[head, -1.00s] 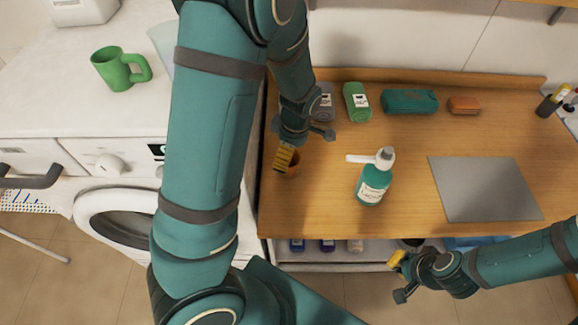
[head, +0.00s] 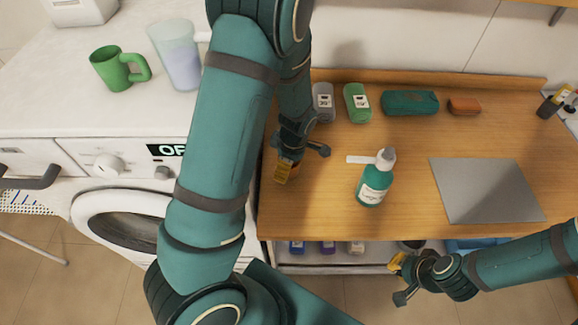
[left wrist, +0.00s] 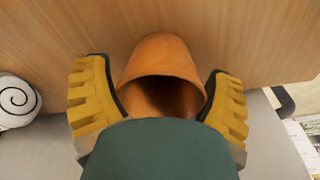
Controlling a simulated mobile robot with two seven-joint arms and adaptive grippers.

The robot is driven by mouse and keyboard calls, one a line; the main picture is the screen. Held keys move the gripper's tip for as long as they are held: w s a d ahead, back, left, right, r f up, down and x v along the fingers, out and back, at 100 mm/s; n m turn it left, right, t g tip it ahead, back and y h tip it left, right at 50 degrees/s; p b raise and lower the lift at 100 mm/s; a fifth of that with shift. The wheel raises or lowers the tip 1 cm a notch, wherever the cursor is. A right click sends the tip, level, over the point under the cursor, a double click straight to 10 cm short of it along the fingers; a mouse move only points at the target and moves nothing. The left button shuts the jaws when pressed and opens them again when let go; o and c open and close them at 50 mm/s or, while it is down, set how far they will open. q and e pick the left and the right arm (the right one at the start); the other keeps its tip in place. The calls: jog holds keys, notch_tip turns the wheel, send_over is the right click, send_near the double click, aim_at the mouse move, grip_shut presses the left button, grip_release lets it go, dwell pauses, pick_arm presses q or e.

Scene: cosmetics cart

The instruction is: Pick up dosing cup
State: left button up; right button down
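The dosing cup looks to be the orange cup (left wrist: 160,58) in the left wrist view. Its open mouth faces my left gripper (head: 286,172), and wood lies behind it. The yellow finger pads stand on either side of the cup, spread wide and close to its walls; I cannot tell if they touch. The green part of the gripper hides the cup's near side. In the head view the gripper is low over the left end of the wooden counter and mostly covers the cup. My right gripper (head: 399,280) is open and empty in front of the counter's edge.
A teal pump bottle (head: 373,187) stands right of my left gripper on the wooden counter (head: 320,215). Grey and green bottles (head: 357,103) and a teal pouch (head: 410,102) line the back. A grey mat (head: 485,190) lies right. A green mug (head: 112,69) stands on the washer side.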

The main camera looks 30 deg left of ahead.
pick_arm(q)
jog(key=shift+c, duration=0.7)
jog(key=shift+r, duration=0.15)
